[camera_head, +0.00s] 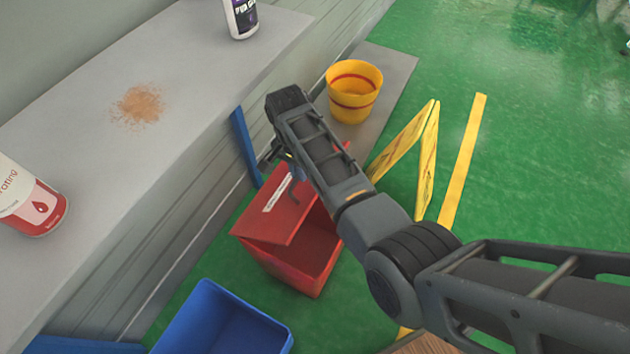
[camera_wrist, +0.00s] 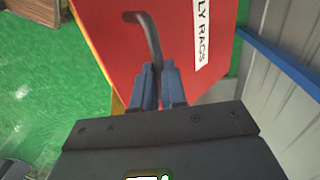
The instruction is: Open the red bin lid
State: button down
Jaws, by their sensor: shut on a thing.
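The red bin (camera_head: 300,268) stands on the green floor below the grey counter. Its red lid (camera_head: 272,222) is tilted and partly raised, with the inside of the bin showing along one side. The lid carries a white label, read in part as "LY RAGS" in the wrist view, where the lid (camera_wrist: 125,45) fills the upper middle. A curved dark handle (camera_wrist: 147,32) stands out from the lid. My gripper (camera_wrist: 158,85) is shut on the handle. In the head view my arm hides part of the lid and most of the gripper.
A blue bin (camera_head: 225,322) stands near the red bin. A yellow bucket (camera_head: 354,92) and a yellow folding floor sign (camera_head: 427,160) are behind my arm. The counter (camera_head: 190,75) runs along the left, with a brown powder spill and containers.

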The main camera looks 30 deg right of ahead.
jog(key=shift+w+a+r, duration=0.25)
jog(key=shift+w+a, duration=0.45)
jog(key=shift+a, duration=0.15)
jog(key=c, duration=1.4)
grip_release()
jog(key=shift+f, duration=0.15)
jog(key=shift+c, duration=0.2)
jog(key=shift+o, duration=1.4)
jog(key=shift+w, duration=0.1)
jog(key=shift+d+r, duration=0.1)
jog(key=shift+r, duration=0.1)
jog(key=shift+d, duration=0.1)
